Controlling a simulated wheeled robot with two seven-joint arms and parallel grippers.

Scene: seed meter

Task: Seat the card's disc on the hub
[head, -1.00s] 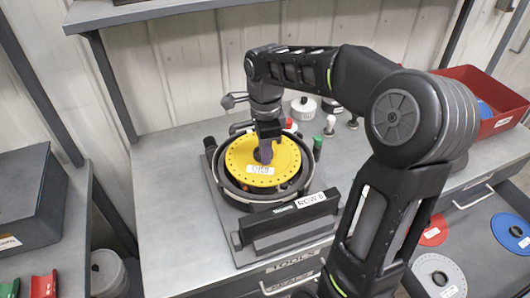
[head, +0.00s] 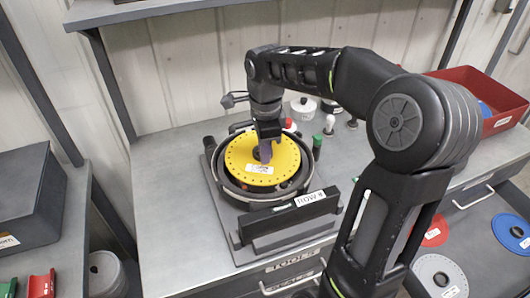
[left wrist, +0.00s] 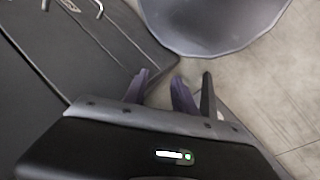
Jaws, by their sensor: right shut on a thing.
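A yellow disc (head: 284,163) with a ring of small holes and a white label lies flat or nearly flat in the round black seed meter housing (head: 228,193). My right gripper (head: 264,150) comes down from above and is shut at the disc's middle. The hub is hidden under the disc and fingers, so I cannot tell whether the disc sits fully on it. A white card label (head: 310,198) is on the black bar in front of the housing; its text is hard to read. My left gripper (left wrist: 160,92) shows only in the left wrist view, fingers apart and empty, away from the meter.
A green-topped post (head: 317,142) and small white-topped items stand behind the housing. A red bin (head: 495,105) is at the back right. Red, grey and blue discs (head: 512,232) lie in a lower tray at right. The bench left of the meter is clear.

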